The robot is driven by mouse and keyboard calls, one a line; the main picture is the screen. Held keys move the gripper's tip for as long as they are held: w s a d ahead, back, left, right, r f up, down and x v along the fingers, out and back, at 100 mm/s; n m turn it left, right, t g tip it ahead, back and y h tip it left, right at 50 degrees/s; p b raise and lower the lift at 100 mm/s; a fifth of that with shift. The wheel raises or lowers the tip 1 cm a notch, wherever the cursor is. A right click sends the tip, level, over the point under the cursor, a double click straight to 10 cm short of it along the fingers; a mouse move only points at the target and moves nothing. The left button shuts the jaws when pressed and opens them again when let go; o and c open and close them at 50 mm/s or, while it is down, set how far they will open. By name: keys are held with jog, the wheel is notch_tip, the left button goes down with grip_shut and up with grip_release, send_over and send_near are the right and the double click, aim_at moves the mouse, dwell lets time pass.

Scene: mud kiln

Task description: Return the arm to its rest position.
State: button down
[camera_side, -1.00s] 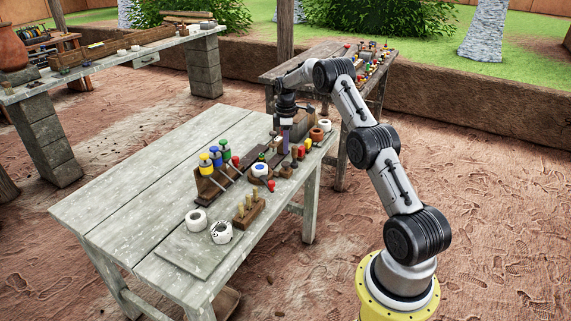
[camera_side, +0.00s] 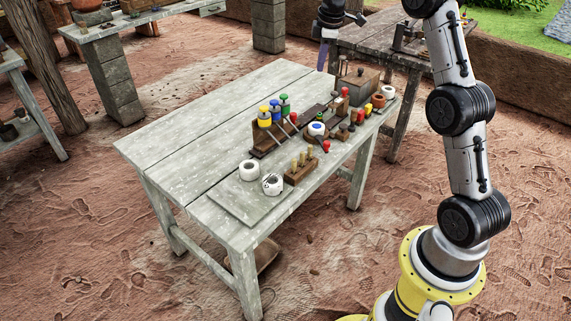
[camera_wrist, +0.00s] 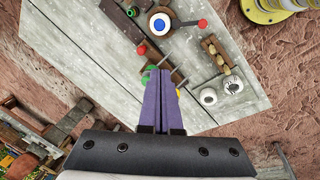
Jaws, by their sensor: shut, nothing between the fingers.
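My gripper (camera_side: 321,66) is raised in the air above the far side of the work table in the side view, clear of the things on it. Its purple fingers are together in the wrist view (camera_wrist: 160,75), with nothing between them. They point down at the pale wooden table (camera_side: 190,140). My arm's upper part is cut off by the top edge of the side view.
The table bears a rack of colored-handled tools (camera_side: 268,133), a white piece with a blue center (camera_side: 317,128), two white rolls (camera_side: 249,171), a pegged wooden block (camera_side: 299,174) and a wooden box (camera_side: 358,86). The table's left half is bare. Another table (camera_side: 385,50) stands behind.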

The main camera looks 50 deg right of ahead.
jog(key=s+a+r+t, duration=0.2)
jog(key=s+a+r, duration=0.55)
jog(key=a, duration=0.25)
jog(key=s+a+r+t, duration=0.1)
jog(key=s+a+r, duration=0.65)
jog(key=a, duration=0.25)
jog(key=s+a+f+m, duration=0.3)
jog(key=s+f, duration=0.3)
jog(key=s, duration=0.3)
jog(key=s+a+f+m+y, duration=0.1)
jog(key=s+a+f+m, duration=0.2)
jog(key=s, duration=0.6)
notch_tip(320, 180, down, 3)
jog(key=shift+s+a+r+m, duration=0.15)
jog(key=shift+s+m, duration=0.15)
jog(key=shift+m, duration=0.8)
